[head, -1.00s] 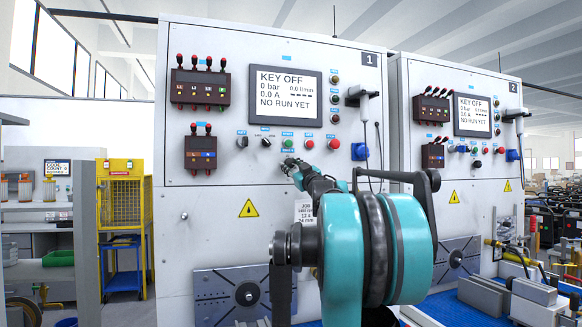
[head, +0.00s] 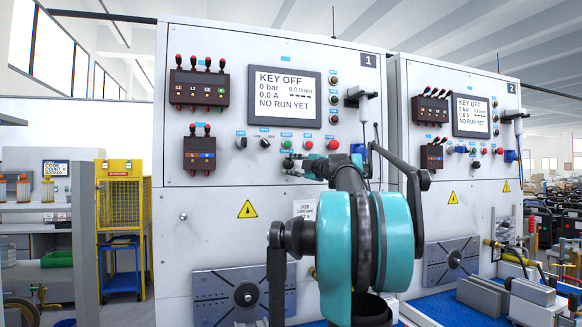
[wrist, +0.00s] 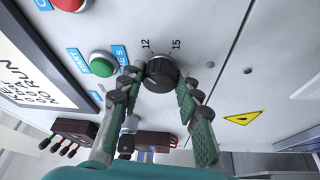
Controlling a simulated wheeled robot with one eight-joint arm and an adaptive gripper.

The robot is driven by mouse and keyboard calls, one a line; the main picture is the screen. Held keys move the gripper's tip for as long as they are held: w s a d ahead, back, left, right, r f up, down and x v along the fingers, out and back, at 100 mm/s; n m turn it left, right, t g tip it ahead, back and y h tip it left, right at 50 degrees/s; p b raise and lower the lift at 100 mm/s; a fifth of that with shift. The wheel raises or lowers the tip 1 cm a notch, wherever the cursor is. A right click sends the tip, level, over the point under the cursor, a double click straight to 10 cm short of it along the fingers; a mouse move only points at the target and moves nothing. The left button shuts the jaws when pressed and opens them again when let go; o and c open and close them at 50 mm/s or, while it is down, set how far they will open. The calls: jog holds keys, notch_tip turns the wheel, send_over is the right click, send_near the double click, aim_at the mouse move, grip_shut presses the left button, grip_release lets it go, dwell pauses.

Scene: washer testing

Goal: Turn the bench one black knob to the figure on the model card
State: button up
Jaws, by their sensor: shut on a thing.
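Bench one is the white panel marked 1 (head: 369,60). In the wrist view its black knob (wrist: 160,73) stands between the two fingers of my gripper (wrist: 160,88), which is shut on it. The figures 12 and 15 show above the knob; its pointer setting is not clear. In the head view my gripper (head: 292,165) is at the panel below the green button (head: 288,144), and it hides the knob. A white job card (head: 304,208) hangs below, partly covered by my arm; its small text is hard to read.
A screen (head: 285,96) reads KEY OFF with zero readings. A red button (head: 333,145) and two dark selectors (head: 241,143) sit close to the gripper. A blue socket (head: 357,150) and hanging cable are to the right. Bench two (head: 455,75) stands further right.

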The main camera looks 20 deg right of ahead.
jog(key=n, duration=0.2)
jog(key=n+g, duration=0.1)
jog(key=n, duration=0.1)
jog(key=shift+r+g+h, duration=0.1)
jog(key=shift+g+h, duration=0.2)
jog(key=shift+h, duration=0.1)
jog(key=n+g+h, duration=0.1)
jog(key=n, duration=0.3)
dwell(0.3)
jog(key=o, duration=1.1)
jog(key=shift+o, duration=0.2)
jog(key=shift+s+r, duration=0.1)
jog(key=v, duration=1.2)
jog(key=shift+r, duration=0.25)
jog(key=shift+a, duration=0.15)
